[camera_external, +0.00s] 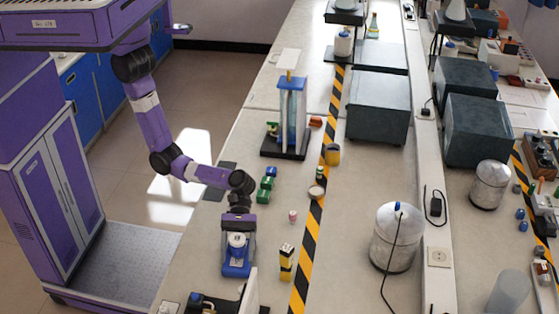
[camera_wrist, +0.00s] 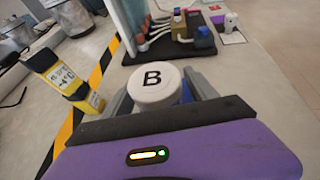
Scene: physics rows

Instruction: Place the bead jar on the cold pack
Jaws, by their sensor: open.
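The bead jar (camera_wrist: 156,84) has a round white lid marked with a black B. In the wrist view it sits between the grey-blue fingers of my gripper (camera_wrist: 160,92). In the external view my gripper (camera_external: 238,247) reaches down over the white jar (camera_external: 239,240), with open fingers on either side. A blue shape (camera_external: 236,271) shows below and around the jar. It may be the cold pack, but I cannot clearly part it from the fingers. The jar's lower body is mostly hidden in the wrist view.
A yellow and black block (camera_external: 286,262) with a temperature label stands close to the right, also at left in the wrist view (camera_wrist: 62,78). A small pink-capped bottle (camera_external: 293,216) and green items (camera_external: 265,190) lie farther back. A large metal vessel (camera_external: 396,238) stands right of the striped tape.

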